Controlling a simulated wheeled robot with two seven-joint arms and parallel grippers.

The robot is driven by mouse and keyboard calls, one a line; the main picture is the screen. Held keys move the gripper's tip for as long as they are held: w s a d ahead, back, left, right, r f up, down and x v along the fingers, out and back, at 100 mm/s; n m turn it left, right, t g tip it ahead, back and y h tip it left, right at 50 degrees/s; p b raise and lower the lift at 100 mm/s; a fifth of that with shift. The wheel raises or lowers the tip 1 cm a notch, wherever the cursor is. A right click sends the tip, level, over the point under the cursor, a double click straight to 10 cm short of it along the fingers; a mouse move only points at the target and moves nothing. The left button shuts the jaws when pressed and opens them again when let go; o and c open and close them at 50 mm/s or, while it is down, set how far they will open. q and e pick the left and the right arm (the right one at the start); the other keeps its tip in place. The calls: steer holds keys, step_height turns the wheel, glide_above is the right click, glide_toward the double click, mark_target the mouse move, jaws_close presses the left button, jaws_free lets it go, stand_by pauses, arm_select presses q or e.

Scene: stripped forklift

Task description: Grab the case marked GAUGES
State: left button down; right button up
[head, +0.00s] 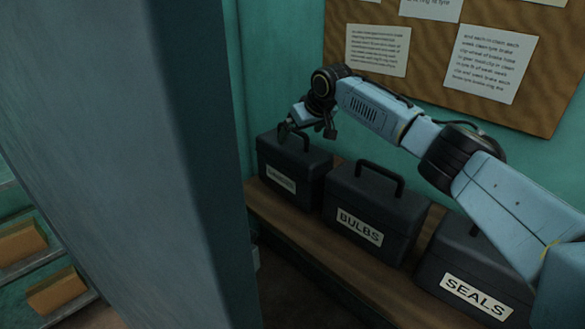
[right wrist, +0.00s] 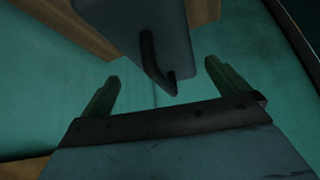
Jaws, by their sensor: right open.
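Three black cases stand in a row on a wooden shelf in the head view. The leftmost case (head: 290,170) has a small white label that is dim and hard to read; it looks like GAUGES. The others read BULBS (head: 370,215) and SEALS (head: 470,275). My right gripper (head: 307,133) is open at the top of the leftmost case, by its handle, which it partly hides. My left gripper is out of view.
A large blue-grey upright panel (head: 150,150) blocks the left of the head view. A corkboard (head: 425,75) with paper notes hangs behind my right arm. The wooden shelf edge (head: 300,245) runs below the cases. Yellowish boxes (head: 55,290) sit on shelves at lower left.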

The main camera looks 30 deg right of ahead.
mark_target(295, 145)
steer(key=shift+w+f, duration=0.1)
steer(key=shift+f, duration=0.05)
steer(key=shift+w+a+f, duration=0.1)
steer(key=shift+w+f, duration=0.1)
steer(key=shift+f, duration=0.1)
steer(key=x, duration=0.3)
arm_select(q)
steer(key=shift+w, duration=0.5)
arm_select(e)
steer(key=shift+w+a+f, duration=0.1)
steer(key=shift+w+f, duration=0.25)
steer(key=shift+f, duration=0.1)
steer(key=c, duration=1.5)
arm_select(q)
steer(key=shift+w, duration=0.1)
arm_select(e)
steer(key=shift+r, duration=0.15)
steer(key=shift+c, duration=0.9)
